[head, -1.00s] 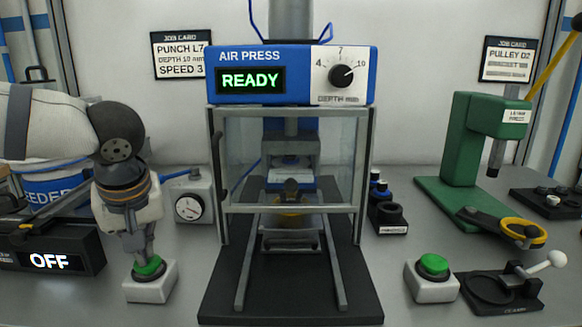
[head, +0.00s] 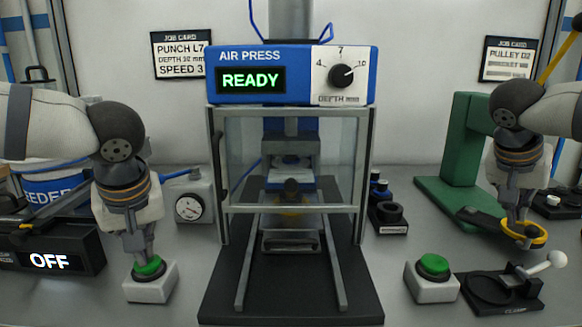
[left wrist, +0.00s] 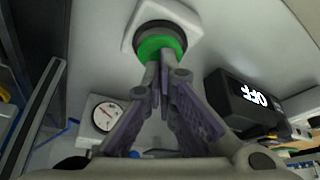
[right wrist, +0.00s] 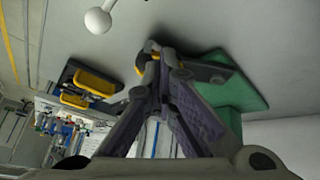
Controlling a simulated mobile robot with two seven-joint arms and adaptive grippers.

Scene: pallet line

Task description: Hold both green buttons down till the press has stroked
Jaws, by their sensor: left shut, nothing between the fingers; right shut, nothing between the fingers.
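The left green button (head: 150,266) sits on a white box at the front left. My left gripper (head: 146,256) is shut, with its fingertips at the top of that button; the left wrist view shows the tips against the green cap (left wrist: 160,46). How far the cap is pressed cannot be told. The right green button (head: 433,265) stands uncovered on its white box. My right gripper (head: 521,228) is shut and empty, up and to the right of it, in front of the green lever press. The air press (head: 291,75) reads READY, its clear guard in front of the tooling.
The green lever press (head: 462,150) with its yellow-ringed handle (head: 538,236) is behind my right gripper. A clamp with a white ball knob (head: 557,259) stands right of the right button. A dial gauge (head: 189,207) and an OFF display (head: 50,261) are at left.

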